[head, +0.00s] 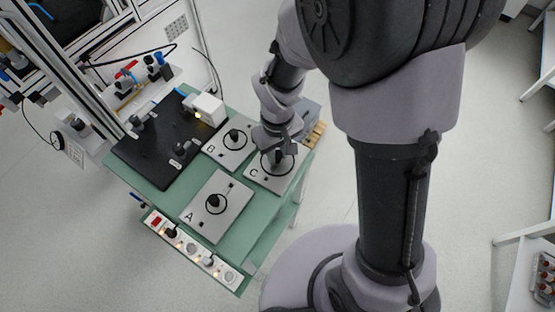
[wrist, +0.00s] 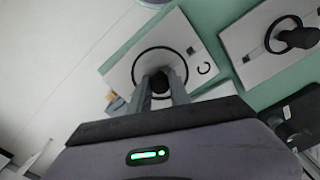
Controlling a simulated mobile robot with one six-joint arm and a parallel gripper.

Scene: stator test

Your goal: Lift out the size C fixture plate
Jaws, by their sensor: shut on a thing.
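The size C fixture plate (head: 256,178) is a light grey plate with a black ring and the letter C, at the right end of the green table in the head view. It also shows in the wrist view (wrist: 190,42), with its C mark right of the fingers. My gripper (wrist: 161,86) is shut on the dark knob at the middle of plate C. In the head view my gripper (head: 277,155) reaches down over the plate and hides part of it. I cannot tell whether the plate is resting on the table or raised.
Plate B (head: 228,144) lies close beside plate C, and plate A (head: 217,206) lies toward the front; both have knobs. A black board (head: 155,150) with fittings fills the left of the green table (head: 248,229). A power strip (head: 192,247) runs along the front edge.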

